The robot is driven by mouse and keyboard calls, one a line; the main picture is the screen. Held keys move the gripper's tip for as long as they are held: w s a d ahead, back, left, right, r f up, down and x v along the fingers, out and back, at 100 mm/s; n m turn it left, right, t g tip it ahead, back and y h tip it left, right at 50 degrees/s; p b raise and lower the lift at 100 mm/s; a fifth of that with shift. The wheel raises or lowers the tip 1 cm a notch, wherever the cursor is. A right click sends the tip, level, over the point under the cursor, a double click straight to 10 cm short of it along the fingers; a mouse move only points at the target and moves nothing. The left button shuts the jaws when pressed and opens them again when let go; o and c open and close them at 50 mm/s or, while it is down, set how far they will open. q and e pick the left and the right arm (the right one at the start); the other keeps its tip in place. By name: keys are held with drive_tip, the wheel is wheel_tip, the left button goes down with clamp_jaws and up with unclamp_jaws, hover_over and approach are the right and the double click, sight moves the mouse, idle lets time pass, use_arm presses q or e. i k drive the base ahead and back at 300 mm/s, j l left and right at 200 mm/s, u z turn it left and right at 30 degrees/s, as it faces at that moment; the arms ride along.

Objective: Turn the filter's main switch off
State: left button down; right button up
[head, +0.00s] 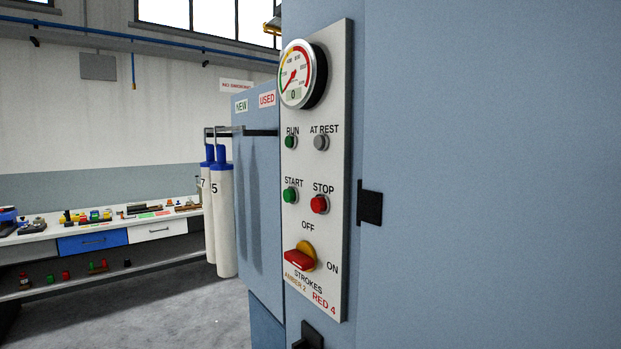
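The main switch (300,257) is a red handle on a round yellow base, low on the pale control panel (333,150). OFF is printed above it and ON to its right. The red handle lies about level, in line with ON rather than upright towards OFF. A round gauge (299,78) tops the panel, its small window showing 0. Below are a green RUN lamp (290,142), a grey AT REST lamp (320,143), a green START button (290,195) and a red STOP button (319,204). Neither gripper is in view.
The blue filter cabinet (480,180) fills the right side, with a black latch (369,203) beside the panel. White filter sleeves (224,215) hang from a rail at its left. A workbench (160,228) with small parts stands further left. The grey floor (180,310) between is clear.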

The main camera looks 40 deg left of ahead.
sight(304, 257)
drive_tip(key=u, duration=1.25)
